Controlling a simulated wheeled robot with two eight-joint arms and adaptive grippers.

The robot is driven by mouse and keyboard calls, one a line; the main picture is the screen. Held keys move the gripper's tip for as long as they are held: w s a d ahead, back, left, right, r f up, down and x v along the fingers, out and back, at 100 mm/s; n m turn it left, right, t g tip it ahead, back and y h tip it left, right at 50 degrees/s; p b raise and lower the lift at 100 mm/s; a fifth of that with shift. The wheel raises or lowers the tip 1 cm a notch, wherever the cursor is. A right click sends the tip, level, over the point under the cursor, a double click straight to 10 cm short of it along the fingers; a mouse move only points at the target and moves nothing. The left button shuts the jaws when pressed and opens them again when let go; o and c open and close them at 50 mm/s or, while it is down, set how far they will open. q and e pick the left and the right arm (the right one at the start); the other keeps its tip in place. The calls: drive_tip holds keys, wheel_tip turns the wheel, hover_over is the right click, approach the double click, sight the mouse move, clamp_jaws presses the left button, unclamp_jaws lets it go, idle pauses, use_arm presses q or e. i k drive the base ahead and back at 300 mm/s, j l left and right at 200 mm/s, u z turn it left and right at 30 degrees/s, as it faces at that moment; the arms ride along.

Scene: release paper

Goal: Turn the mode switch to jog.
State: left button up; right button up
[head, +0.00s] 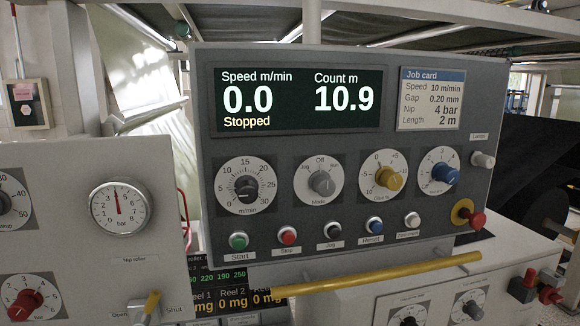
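The mode switch (322,183) is a grey knob on a round white dial labelled "Mode", in the middle of the grey control panel (420,235) in the head view. Its dial has "Off" at the top and small words at the upper left and upper right, the left one seeming to read "Jog". The knob's pointer is too small to read surely; it seems to point up, near "Off". The display (297,100) reads speed 0.0 m/min, count 10.9 m, "Stopped". Neither of my grippers is in view.
A speed knob (246,188) is left of the mode switch; yellow (387,178) and blue (440,174) knobs are right. Below are green (239,240), red (289,235), black (333,229) and other buttons. A red mushroom button (476,220) and a yellow bar (380,272) stick out.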

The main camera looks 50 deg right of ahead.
sight(320, 182)
drive_tip(key=l+z, duration=0.1)
drive_tip(key=z, duration=2.1)
